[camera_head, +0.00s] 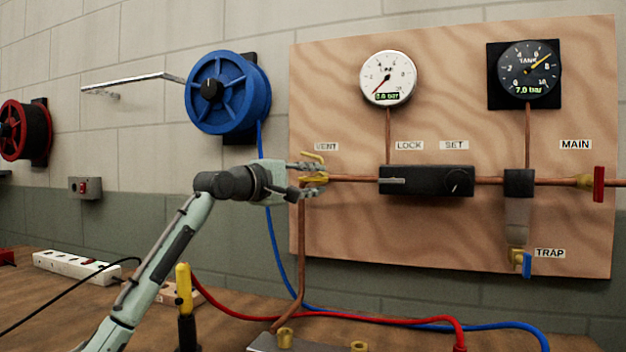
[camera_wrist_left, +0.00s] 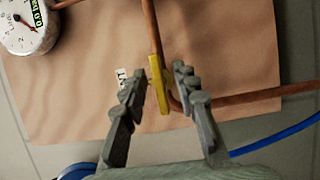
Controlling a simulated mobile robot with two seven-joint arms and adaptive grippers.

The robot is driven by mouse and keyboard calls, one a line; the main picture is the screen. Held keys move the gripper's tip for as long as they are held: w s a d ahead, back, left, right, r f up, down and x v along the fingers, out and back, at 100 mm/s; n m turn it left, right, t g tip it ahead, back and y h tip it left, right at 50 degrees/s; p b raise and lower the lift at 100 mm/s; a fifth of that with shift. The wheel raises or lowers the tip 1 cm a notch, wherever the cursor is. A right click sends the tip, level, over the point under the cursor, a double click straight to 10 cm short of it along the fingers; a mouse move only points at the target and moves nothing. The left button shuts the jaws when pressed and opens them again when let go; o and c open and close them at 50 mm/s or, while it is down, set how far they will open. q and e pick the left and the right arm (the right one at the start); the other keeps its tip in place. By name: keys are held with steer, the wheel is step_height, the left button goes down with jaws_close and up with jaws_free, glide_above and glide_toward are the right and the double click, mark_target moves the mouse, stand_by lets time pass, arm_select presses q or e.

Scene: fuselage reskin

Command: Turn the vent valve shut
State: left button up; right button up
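The vent valve has a yellow lever (camera_head: 313,157) beside the VENT label, at the left end of the horizontal copper pipe. In the left wrist view the lever (camera_wrist_left: 158,88) lies roughly in line with that pipe. My left gripper (camera_head: 318,178) is at the valve and partly hides its brass body. In the wrist view its fingers (camera_wrist_left: 160,72) stand apart on either side of the lever, with a visible gap on each side. The lever appears untouched. My right gripper is in neither view.
A white gauge (camera_head: 388,78) reads about 0.0 bar; the black TANK gauge (camera_head: 529,70) reads 7.0 bar. A black lock/set box (camera_head: 427,181) is right of the valve. A blue hose reel (camera_head: 228,92) hangs left. A yellow-topped post (camera_head: 184,288) stands near my left arm.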

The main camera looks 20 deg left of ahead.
arm_select(q)
steer(key=shift+c, duration=0.3)
jaws_close()
